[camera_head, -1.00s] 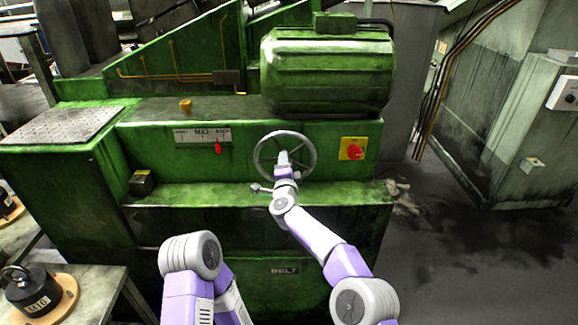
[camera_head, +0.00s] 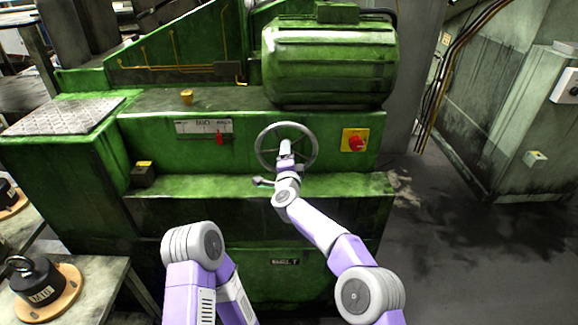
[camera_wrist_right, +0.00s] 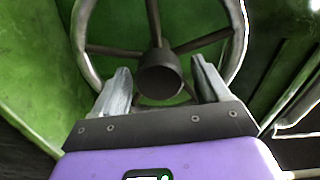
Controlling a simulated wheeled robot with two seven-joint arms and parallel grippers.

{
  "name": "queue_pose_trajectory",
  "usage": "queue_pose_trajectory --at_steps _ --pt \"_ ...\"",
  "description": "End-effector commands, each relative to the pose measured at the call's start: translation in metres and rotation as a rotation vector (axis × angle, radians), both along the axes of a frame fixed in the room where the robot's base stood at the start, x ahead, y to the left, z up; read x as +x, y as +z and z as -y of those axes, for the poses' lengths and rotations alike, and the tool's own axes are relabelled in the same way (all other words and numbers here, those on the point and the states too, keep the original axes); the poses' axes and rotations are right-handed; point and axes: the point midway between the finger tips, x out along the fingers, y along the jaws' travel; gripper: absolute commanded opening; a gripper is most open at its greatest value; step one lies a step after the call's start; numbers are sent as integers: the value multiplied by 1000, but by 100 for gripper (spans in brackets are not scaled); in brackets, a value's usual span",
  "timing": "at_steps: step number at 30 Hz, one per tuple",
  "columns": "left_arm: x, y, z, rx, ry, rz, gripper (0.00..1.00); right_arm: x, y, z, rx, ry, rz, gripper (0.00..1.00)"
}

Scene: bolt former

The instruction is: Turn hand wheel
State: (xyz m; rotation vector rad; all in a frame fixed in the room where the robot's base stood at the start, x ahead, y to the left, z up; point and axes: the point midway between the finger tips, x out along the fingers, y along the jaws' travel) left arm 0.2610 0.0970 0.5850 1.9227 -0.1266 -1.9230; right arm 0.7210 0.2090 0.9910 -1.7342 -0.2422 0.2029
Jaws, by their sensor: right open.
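The grey hand wheel (camera_head: 286,125) stands upright on the front of the green machine. Its rim, spokes and dark round hub (camera_wrist_right: 160,76) fill the upper part of the right wrist view. My right gripper (camera_head: 286,146) is in front of the middle of the wheel. In the wrist view its two fingers are spread apart, one on each side of the hub, and it is open (camera_wrist_right: 159,68). I cannot tell whether the fingers touch the wheel. My left arm shows at the bottom of the head view, but its gripper does not.
A red switch on a yellow plate (camera_head: 354,140) is right of the wheel. A scale plate (camera_head: 190,127) with a red pointer (camera_head: 220,139) is to its left. A green ledge (camera_head: 225,186) juts out below. A black weight (camera_head: 36,280) stands on the table at lower left. The floor at right is clear.

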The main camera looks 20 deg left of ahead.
Motion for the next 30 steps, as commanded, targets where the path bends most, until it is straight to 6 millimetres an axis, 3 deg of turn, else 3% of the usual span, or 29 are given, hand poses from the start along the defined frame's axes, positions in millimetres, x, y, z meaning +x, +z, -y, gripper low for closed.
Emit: queue_pose_trajectory --at_steps 18,30 --pt "0 -4 0 0 0 0 43 -57 1 18 1 -3 1 75" --pt "0 -4 0 0 0 0 43 -65 1 21 2 -5 2 75"
